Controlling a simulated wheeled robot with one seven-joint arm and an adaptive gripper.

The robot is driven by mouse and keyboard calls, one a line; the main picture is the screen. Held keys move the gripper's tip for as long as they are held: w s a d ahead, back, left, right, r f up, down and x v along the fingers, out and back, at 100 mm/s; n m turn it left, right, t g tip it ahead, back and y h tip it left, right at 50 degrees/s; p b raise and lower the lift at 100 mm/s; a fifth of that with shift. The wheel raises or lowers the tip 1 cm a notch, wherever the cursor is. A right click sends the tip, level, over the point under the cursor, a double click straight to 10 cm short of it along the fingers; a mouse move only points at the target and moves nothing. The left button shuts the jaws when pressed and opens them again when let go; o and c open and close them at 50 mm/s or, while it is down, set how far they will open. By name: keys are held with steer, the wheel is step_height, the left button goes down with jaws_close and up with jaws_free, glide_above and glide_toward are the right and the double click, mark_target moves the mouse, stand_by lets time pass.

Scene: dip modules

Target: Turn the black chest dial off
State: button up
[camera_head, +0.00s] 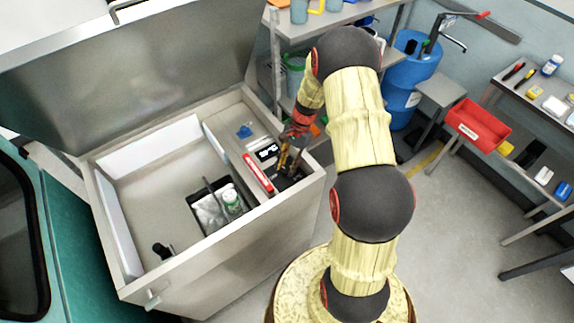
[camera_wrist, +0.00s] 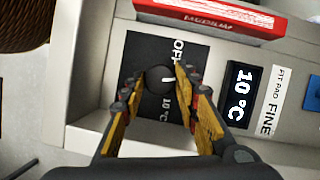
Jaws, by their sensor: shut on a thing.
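The black chest dial (camera_wrist: 158,77) is a round knob on a black plate (camera_wrist: 146,46) marked OFF and 10 °C. Its short white mark points right, between the two labels. My gripper (camera_wrist: 157,84) is shut on the dial, one yellow finger on each side. In the head view my gripper (camera_head: 289,154) reaches down into the right compartment of the open chest (camera_head: 222,262), and the dial is hidden there. A black display (camera_wrist: 239,93) beside the plate reads 10 °C, next to a label reading FIT PAD FINE.
A red box (camera_head: 258,174) lies close beside the plate. A dark tray (camera_head: 203,226) with a bag and a white-green jar sits in the chest. The raised lid (camera_head: 125,75) stands behind. A red bin (camera_head: 478,125) is at right.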

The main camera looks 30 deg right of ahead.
steer(key=n+g, duration=0.1)
steer(key=n, duration=0.1)
steer(key=n+h, duration=0.1)
steer(key=n, duration=0.2)
steer(key=shift+w+a+n+g+p, duration=0.1)
steer(key=shift+w+n+g+p, duration=0.1)
steer(key=shift+n+g+p, duration=0.15)
steer(key=n+h, duration=0.1)
steer(key=n, duration=0.1)
steer(key=n+g, duration=0.1)
steer(key=n, duration=0.1)
steer(key=shift+a+n+h, duration=0.1)
steer(key=shift+n+h, duration=0.25)
steer(key=shift+h, duration=0.05)
steer(key=o, duration=1.1)
steer(key=shift+g, duration=0.25)
steer(key=shift+o, duration=0.2)
steer(key=shift+r, duration=0.1)
steer(key=v, duration=1.2)
